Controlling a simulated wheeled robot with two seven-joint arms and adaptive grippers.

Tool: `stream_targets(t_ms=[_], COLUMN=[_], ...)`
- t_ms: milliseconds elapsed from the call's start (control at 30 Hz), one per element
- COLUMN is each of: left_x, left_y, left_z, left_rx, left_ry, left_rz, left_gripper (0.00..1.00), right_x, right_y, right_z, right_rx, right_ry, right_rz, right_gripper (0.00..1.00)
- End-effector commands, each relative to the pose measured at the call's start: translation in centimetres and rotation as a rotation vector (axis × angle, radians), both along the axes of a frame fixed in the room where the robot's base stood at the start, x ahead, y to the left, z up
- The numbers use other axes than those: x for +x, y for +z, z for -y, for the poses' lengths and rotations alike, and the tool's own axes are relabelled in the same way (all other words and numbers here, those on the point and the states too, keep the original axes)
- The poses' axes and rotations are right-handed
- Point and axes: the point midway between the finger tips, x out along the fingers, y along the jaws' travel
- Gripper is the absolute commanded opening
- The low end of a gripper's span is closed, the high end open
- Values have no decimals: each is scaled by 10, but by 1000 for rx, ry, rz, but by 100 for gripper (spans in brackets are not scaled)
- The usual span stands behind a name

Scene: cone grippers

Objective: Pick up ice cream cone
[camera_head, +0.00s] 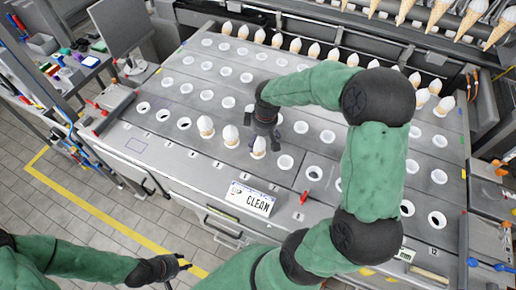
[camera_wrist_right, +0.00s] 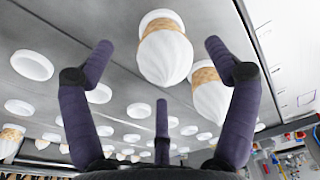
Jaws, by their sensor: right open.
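Several ice cream cones with white tops stand in holes of the grey table. Three form a short row in front: one nearest my right gripper (camera_head: 258,147), one in the middle (camera_head: 231,136), and one at the left (camera_head: 206,127). My right gripper (camera_head: 264,134) is open just above the nearest cone. In the right wrist view a white-topped cone (camera_wrist_right: 165,55) shows between the spread fingers, with no finger visibly touching it. Another cone (camera_wrist_right: 210,92) stands beside it. My left gripper (camera_head: 182,264) is low at the bottom left, away from the cones; its finger opening is too small to judge.
The table (camera_head: 165,165) has rows of round holes, many with white rims. More cones (camera_head: 295,46) line its back edge, and large cones (camera_head: 438,12) hang at top right. A "CLEAN" sign (camera_head: 252,198) is at the front. A monitor (camera_head: 121,25) stands at the left.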

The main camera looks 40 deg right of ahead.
Motion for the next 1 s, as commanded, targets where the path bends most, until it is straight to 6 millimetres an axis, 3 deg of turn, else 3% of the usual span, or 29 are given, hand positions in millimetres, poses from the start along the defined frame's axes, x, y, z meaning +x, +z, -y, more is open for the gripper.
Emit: stream_targets(t_ms=[300,533,567,700,733,1000], left_x=[0,0,0,0,0,0], left_y=[-11,-10,-10,-10,-10,-10], left_z=[0,0,0,0,0,0], left_rx=[0,0,0,0,0,0], left_ry=[0,0,0,0,0,0], left_rz=[0,0,0,0,0,0], left_gripper=[40,40,40,40,40,40], right_x=[5,6,6,6,6,6], right_y=[-42,-44,-44,-44,-44,-44], right_z=[-6,-6,-6,-6,-6,-6], right_rx=[1,0,0,0,0,0], right_ry=[1,1,1,1,1,1], right_rz=[-1,1,0,0,0,0], right_gripper=[87,87,84,45,39,39])
